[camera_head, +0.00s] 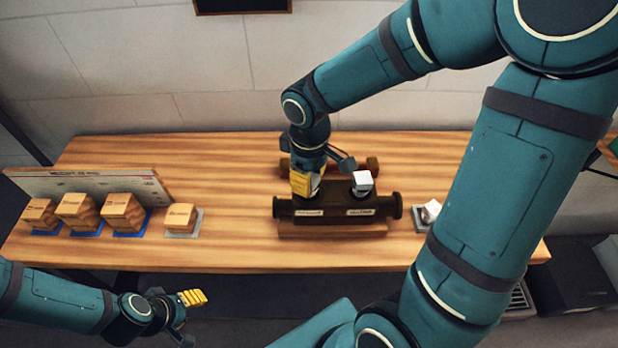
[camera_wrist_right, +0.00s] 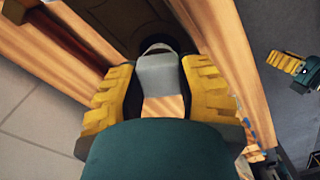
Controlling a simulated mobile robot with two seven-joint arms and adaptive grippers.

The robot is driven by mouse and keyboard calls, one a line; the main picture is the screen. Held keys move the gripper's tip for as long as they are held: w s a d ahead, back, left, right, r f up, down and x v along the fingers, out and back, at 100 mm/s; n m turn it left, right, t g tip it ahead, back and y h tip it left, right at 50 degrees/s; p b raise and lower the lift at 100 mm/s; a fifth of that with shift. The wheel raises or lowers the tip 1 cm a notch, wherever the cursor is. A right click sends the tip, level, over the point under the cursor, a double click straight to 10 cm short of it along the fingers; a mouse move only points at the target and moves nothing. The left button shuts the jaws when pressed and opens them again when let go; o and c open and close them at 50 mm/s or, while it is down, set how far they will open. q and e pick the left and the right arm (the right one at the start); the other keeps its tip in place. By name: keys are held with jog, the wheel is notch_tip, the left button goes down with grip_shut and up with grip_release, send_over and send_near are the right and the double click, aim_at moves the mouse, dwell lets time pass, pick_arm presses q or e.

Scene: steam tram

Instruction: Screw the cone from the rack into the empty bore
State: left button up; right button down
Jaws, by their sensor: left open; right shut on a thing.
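A dark brown fixture (camera_head: 334,209) with two pale labels lies on the table; a white square-headed piece (camera_head: 362,181) stands at its right label. My right gripper (camera_head: 306,180) is over the fixture's left label, its yellow fingers shut on a pale grey piece, likely the cone (camera_wrist_right: 159,72), in the right wrist view. The fingers hide its lower end and the bore beneath, so I cannot tell how deep it sits. My left gripper (camera_head: 181,308) is open and empty in front of the table; its yellow finger also shows in the right wrist view (camera_wrist_right: 293,65).
Several wooden blocks (camera_head: 124,211) stand on blue and grey mats before a pale sign board (camera_head: 145,183) at the left. A white piece (camera_head: 431,211) lies on a grey pad right of the fixture. The table (camera_head: 240,230) is clear between blocks and fixture.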

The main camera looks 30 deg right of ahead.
jog(key=c, duration=0.6)
grip_release()
jog(key=o, duration=0.6)
jog(key=shift+r+p, duration=0.3)
jog(key=shift+r, duration=0.1)
jog(key=shift+r+p, duration=0.3)
jog(key=shift+r, duration=0.05)
jog(key=shift+r+p, duration=0.5)
jog(key=shift+r, duration=0.1)
